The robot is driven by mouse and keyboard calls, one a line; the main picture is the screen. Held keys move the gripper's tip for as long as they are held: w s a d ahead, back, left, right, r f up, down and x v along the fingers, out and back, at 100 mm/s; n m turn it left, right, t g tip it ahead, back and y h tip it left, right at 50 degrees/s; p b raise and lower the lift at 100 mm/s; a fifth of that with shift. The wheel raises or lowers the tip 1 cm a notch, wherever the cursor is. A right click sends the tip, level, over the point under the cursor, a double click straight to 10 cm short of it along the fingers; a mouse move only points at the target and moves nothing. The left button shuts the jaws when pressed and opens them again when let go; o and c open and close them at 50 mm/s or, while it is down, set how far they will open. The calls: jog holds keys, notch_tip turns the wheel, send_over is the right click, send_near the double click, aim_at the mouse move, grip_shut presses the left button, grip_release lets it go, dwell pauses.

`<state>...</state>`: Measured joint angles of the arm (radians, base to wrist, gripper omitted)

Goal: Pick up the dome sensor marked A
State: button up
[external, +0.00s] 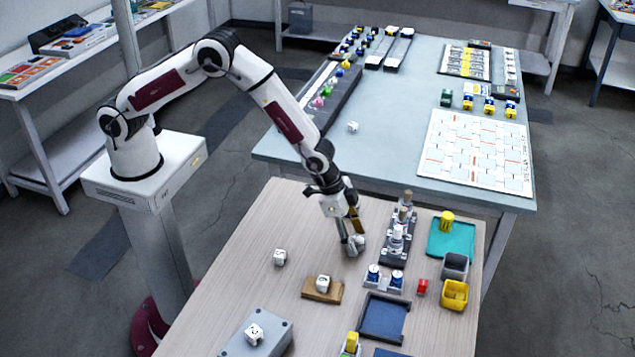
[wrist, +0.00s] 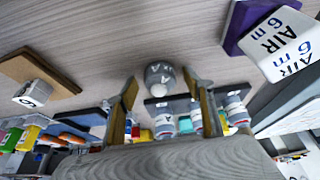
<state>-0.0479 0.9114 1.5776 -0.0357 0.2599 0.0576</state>
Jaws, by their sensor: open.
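The dome sensor marked A (wrist: 160,73) is a small grey rounded piece with a white part, standing on the wood-grain table in the wrist view. It lies between and just beyond the tips of my gripper (wrist: 160,86), whose two fingers are spread apart with a clear gap on each side of it. In the external view my gripper (external: 349,240) points down close over the table, beside a small grey-white piece (external: 357,243) that looks like the same sensor. The fingers partly cover it there. Nothing is held.
A dark rack (external: 393,252) with upright parts stands just right of my gripper. Two blue-white pieces (external: 385,278) sit in front. A white "AIR 6 m" block (wrist: 285,45) is near in the wrist view.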

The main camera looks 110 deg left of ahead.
aim_at(354, 239)
jog(key=c, duration=1.2)
jog(key=shift+r, duration=0.1)
jog(key=shift+r, duration=4.95)
